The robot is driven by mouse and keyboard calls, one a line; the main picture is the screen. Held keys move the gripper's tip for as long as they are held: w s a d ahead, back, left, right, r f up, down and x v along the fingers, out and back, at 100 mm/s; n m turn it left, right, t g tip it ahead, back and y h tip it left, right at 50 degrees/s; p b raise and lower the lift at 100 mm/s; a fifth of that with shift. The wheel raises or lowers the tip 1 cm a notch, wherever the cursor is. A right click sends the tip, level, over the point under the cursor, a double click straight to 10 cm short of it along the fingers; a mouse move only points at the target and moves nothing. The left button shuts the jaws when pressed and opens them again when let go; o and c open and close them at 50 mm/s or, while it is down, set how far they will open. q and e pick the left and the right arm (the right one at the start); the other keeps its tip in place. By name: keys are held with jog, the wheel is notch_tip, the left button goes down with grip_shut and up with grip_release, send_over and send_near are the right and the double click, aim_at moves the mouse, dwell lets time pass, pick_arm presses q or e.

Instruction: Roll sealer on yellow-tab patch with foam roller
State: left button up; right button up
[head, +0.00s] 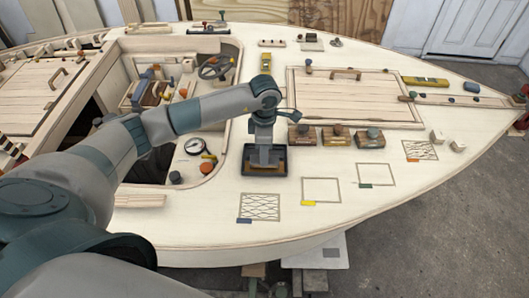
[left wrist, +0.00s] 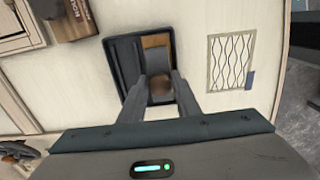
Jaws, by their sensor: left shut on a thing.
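The yellow-tab patch (head: 321,190) is a blank outlined square on the pale deck, with its yellow tab (head: 308,203) at the lower left corner. A dark tray (head: 264,174) lies left of it, and it also shows in the left wrist view (left wrist: 122,62). My left gripper (head: 265,146) points down over the tray. In the left wrist view its fingers (left wrist: 160,92) are shut on a grey piece with a brown round end, which looks like the foam roller's handle (left wrist: 159,84). The roller's lower part is hidden. My right gripper is not in view.
A blue-tab patch (head: 259,207) and an orange-tab patch (head: 420,150) carry wavy lines; a green-tab patch (head: 376,175) is blank. Several wooden blocks (head: 336,138) stand behind the patches. An open cockpit with a gauge (head: 195,146) is left of the tray.

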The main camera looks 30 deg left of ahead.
pick_arm(q)
jog(key=shift+s, duration=0.1)
dwell(0.4)
